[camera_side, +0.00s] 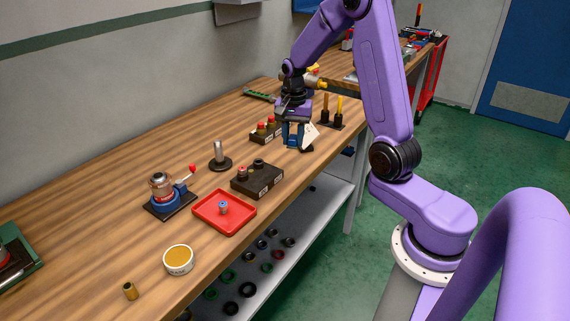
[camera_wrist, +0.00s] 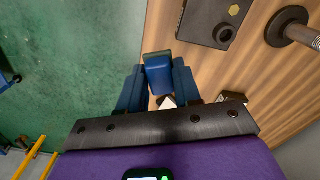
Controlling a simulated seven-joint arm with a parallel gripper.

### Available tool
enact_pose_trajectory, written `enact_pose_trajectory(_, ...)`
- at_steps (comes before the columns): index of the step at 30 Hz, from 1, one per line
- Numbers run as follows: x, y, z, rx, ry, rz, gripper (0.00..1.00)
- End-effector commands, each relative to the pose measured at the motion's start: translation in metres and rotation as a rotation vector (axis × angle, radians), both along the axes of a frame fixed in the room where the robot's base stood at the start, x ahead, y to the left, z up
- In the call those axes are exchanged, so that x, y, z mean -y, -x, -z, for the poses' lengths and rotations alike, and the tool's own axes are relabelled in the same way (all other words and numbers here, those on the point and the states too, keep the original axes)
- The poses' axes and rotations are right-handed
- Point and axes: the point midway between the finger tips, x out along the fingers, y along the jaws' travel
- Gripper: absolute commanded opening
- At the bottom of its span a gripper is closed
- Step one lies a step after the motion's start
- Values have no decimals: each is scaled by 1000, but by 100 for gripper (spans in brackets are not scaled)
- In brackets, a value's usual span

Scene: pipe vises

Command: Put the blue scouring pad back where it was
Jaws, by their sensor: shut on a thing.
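The blue scouring pad (camera_wrist: 159,75) is a small blue block between the two dark blue fingers of my gripper (camera_wrist: 157,88) in the wrist view. The fingers are shut on it. In the side view my gripper (camera_side: 294,138) is low over the far part of the bench, near its right edge. The pad is hard to tell from the blue fingers there, and I cannot tell whether it touches the bench. A white tag-like piece (camera_side: 310,135) shows beside the fingers. Part of a white piece (camera_wrist: 166,102) also shows between the fingers in the wrist view.
A dark block with red-topped pieces (camera_side: 265,131) stands left of my gripper. Black holders with yellow handles (camera_side: 333,112) stand to the right. Nearer are another dark block (camera_side: 257,180), a metal post (camera_side: 219,157), a red tray (camera_side: 224,225) and a vise (camera_side: 161,190).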

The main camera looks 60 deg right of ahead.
Motion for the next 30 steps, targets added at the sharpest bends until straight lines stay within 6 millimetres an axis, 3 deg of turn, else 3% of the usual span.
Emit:
enact_pose_trajectory(1,4,15,-4,1,1,75,4)
enact_pose_trajectory(6,11,51,-8,1,0,283,4)
enact_pose_trajectory(12,14,66,-7,0,0,391,4)
enact_pose_trajectory(17,22,49,3,-3,-1,396,4)
enact_pose_trajectory(30,52,-18,40,-3,-1,394,4)
